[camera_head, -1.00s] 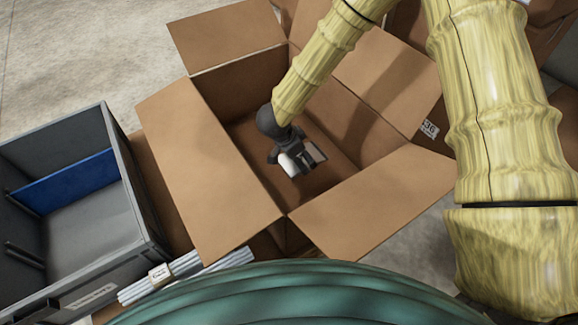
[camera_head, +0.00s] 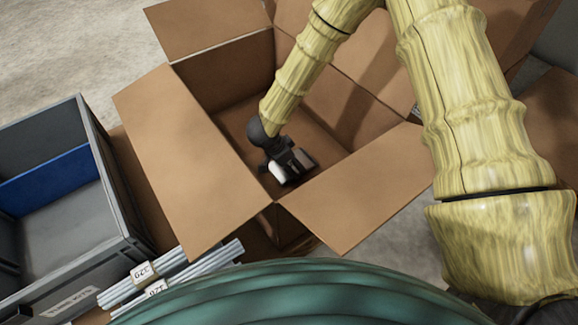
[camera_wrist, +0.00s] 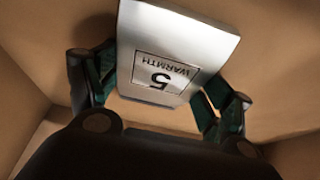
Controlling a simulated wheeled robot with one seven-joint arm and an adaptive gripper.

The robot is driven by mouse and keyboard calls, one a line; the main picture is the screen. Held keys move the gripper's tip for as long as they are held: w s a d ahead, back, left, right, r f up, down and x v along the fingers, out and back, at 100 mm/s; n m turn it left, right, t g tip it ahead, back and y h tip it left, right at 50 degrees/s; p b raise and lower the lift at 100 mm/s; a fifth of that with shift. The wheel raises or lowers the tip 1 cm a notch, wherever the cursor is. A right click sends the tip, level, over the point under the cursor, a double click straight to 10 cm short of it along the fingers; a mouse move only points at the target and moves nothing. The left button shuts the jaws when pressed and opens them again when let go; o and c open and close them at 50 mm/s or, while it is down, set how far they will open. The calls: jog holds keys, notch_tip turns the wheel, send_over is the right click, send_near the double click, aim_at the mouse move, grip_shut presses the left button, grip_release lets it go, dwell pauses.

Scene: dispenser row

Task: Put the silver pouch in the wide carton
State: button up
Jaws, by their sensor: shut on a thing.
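The wide carton (camera_head: 185,160) stands open with its flaps folded out. My gripper (camera_head: 287,163) is down inside the carton, over its floor. In the wrist view my gripper (camera_wrist: 155,95) is shut on the silver pouch (camera_wrist: 170,45), a pale flat piece with a label reading "WARMTH 5". One finger is on each side of it. In the head view the pouch (camera_head: 278,172) shows only as a small pale patch at the fingers. I cannot tell whether it touches the carton floor.
A grey bin (camera_head: 125,205) with a blue divider stands left of the carton. Bundles of grey rods (camera_head: 170,272) with tags lie in front of the carton. Another brown box (camera_head: 550,130) is at the right. Bare concrete floor is at the upper left.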

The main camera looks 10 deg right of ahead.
dwell(0.3)
jog(key=o, duration=1)
jog(key=shift+f, duration=0.1)
jog(key=p+v, duration=0.6)
jog(key=v, duration=0.6)
jog(key=shift+a+r+p, duration=0.1)
jog(key=shift+r+p, duration=0.1)
jog(key=shift+p, duration=0.15)
